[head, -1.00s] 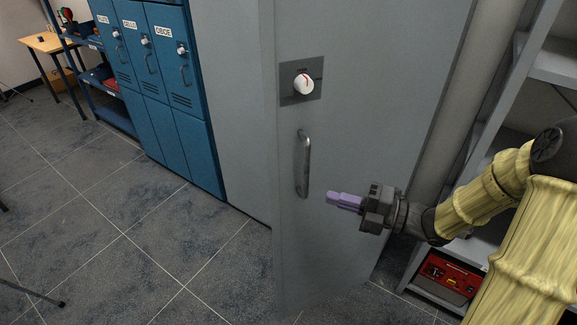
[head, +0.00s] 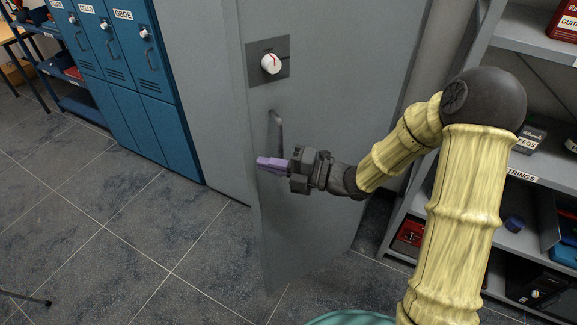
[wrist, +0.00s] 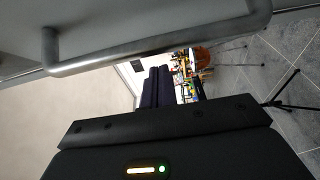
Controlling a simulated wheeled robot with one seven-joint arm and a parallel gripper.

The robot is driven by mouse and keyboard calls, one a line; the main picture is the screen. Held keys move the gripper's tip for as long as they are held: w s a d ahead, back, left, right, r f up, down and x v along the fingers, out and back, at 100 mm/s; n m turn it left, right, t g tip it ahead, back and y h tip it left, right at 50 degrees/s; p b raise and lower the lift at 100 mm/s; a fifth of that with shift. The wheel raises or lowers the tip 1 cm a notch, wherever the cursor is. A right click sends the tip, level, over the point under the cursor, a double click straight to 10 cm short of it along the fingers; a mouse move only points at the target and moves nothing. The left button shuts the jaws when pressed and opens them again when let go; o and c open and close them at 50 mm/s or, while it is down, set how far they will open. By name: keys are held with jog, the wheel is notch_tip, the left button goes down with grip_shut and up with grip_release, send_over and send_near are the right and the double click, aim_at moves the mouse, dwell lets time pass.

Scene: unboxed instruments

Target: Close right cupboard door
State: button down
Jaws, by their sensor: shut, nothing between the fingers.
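The grey right cupboard door (head: 330,90) stands open in the head view, its outer face toward me. It carries a white round knob with a red mark (head: 271,64) on a dark plate and a vertical metal bar handle (head: 276,128) below. My gripper (head: 262,163), with shut purple fingers, is in front of the lower part of the handle and hides it. I cannot tell whether the fingers touch the door. In the wrist view the handle (wrist: 160,48) crosses the top, close to the camera, and the fingertips do not show.
Blue lockers (head: 130,70) stand to the left beyond the grey cupboard side. A shelf unit (head: 525,172) with boxes and cases is at the right, close to my arm. The tiled floor (head: 110,240) at the left is clear apart from a thin stand leg (head: 28,298).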

aim_at(249, 152)
jog(key=shift+w+a+p, duration=0.15)
jog(key=shift+w+a, duration=0.25)
jog(key=shift+w, duration=0.25)
jog(key=shift+w+a+p, duration=0.15)
jog(key=shift+w+a, duration=0.25)
jog(key=shift+w, duration=0.25)
